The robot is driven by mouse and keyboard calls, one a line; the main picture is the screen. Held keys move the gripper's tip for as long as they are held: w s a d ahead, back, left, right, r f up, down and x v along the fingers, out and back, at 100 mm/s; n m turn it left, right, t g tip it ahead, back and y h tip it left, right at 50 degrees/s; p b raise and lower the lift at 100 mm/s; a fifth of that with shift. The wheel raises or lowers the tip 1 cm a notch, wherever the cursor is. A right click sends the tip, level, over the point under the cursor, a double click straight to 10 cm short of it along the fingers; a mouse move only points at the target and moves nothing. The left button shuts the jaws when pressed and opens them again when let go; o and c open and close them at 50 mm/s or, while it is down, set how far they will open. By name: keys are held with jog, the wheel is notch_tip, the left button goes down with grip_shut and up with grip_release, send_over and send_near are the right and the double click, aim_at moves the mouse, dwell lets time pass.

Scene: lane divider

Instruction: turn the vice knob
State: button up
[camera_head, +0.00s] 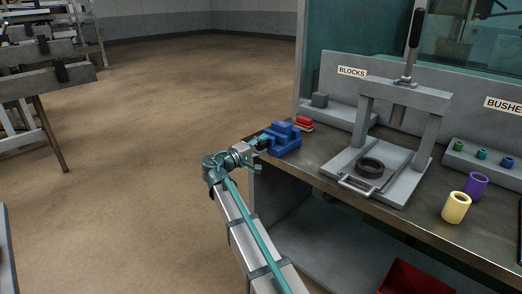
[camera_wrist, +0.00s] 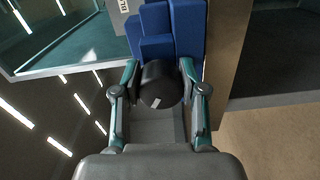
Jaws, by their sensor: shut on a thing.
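A blue vice (camera_head: 283,138) sits at the left end of the workbench. In the wrist view the blue vice body (camera_wrist: 172,30) fills the top middle. Its dark round knob (camera_wrist: 161,84), with a light mark on its face, points toward the wrist camera. My gripper (camera_head: 262,141) is at the knob's side of the vice. In the wrist view my gripper (camera_wrist: 158,88) has its two teal fingers on either side of the knob, shut on it. The knob is too small to make out in the head view.
On the bench (camera_head: 330,160), a red item (camera_head: 304,124) lies behind the vice. A grey press (camera_head: 388,140) with a black ring stands to the right. A yellow bushing (camera_head: 456,207) and a purple bushing (camera_head: 476,186) stand farther right. Open floor lies left of the bench.

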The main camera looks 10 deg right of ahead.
dwell(0.4)
jog(key=o, duration=1.2)
jog(key=shift+c, duration=0.2)
jog(key=shift+s+a, duration=0.1)
jog(key=v, duration=1.1)
jog(key=shift+s+a, duration=0.25)
jog(key=shift+a, duration=0.1)
